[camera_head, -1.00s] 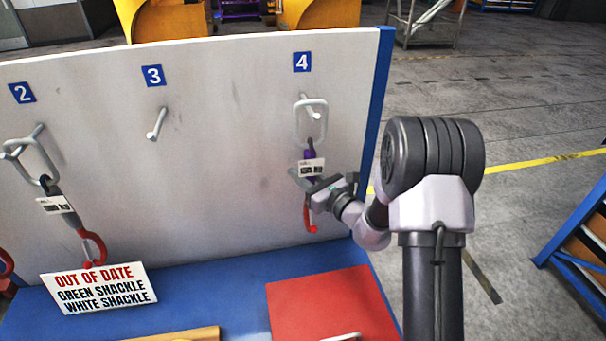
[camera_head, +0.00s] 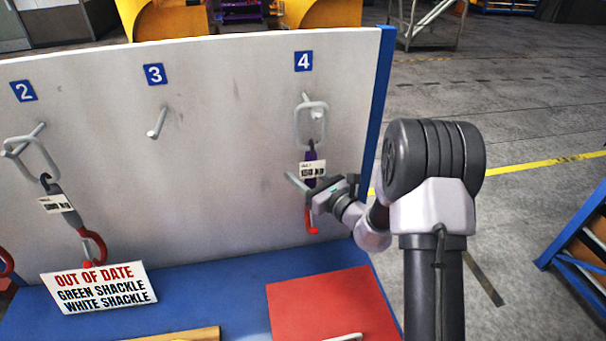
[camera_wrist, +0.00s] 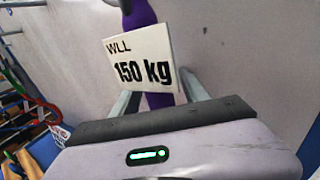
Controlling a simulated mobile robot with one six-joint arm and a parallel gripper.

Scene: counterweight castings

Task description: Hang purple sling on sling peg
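The purple sling (camera_head: 311,156) hangs upright at the board under number 4, with a grey ring on top, a white tag and a red hook below. Its ring (camera_head: 298,125) is around the sling peg (camera_head: 316,114), the top bar crossing the peg behind its tip. My gripper (camera_head: 304,186) is beside the sling at tag height. In the wrist view the purple strap (camera_wrist: 158,101) is between the two fingers with gaps on both sides, so the gripper looks open. The tag (camera_wrist: 142,62) reads WLL 150 kg and hides part of the strap.
Peg 3 (camera_head: 157,123) is bare. A grey sling (camera_head: 64,202) with a red hook hangs at number 2. An out-of-date sign (camera_head: 98,288) stands on the blue bench (camera_head: 225,278). A red mat (camera_head: 325,300) lies below peg 4. The board's blue edge (camera_head: 378,110) is close to my arm.

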